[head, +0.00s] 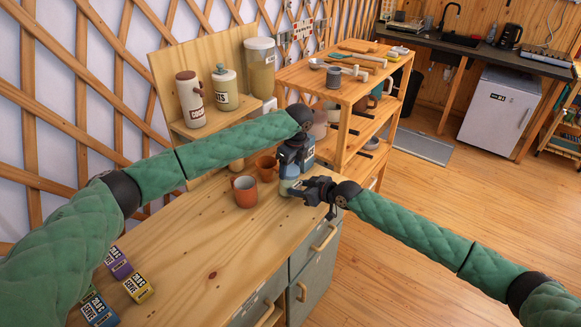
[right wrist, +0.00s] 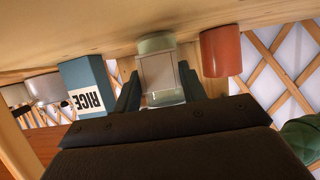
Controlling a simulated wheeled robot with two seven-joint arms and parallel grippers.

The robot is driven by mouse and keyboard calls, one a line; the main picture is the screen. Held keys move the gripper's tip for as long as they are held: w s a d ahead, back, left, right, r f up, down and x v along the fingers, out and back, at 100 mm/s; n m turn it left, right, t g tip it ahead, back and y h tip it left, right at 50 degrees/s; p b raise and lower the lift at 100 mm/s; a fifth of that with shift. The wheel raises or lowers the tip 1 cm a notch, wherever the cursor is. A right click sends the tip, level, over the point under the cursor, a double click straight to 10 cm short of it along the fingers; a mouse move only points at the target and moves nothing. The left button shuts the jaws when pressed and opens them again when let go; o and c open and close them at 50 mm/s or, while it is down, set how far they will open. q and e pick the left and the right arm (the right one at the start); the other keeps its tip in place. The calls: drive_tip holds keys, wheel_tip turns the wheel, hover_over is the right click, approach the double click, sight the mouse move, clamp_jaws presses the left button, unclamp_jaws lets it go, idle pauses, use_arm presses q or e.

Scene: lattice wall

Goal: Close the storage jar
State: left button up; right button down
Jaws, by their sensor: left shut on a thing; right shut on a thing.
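The storage jar (head: 287,187) stands near the far right end of the wooden counter, a pale glass body partly hidden by my grippers. In the right wrist view, which is upside down, the jar (right wrist: 160,75) is between the fingers. My right gripper (head: 310,190) is shut on its side; it also shows in the right wrist view (right wrist: 160,92). My left gripper (head: 288,168) points down right above the jar, shut on what seems to be the lid. The lid is hidden, so I cannot tell whether it touches the rim.
A blue rice box (right wrist: 88,88) and an orange mug (head: 245,191) stand close to the jar. Another mug (head: 266,165) is behind. Small boxes (head: 138,288) lie at the near left. Canisters (head: 190,100) stand on a raised shelf. The counter's middle is clear.

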use_arm(q)
drive_tip(key=shift+s+d, duration=0.1)
drive_tip(key=shift+d, duration=0.05)
idle(0.6)
drive_tip(key=o, duration=1.1)
drive_tip(key=shift+s+d+r, duration=0.1)
drive_tip(key=shift+r, duration=1.05)
drive_tip(key=shift+s+d+r, duration=0.1)
drive_tip(key=shift+r, duration=1)
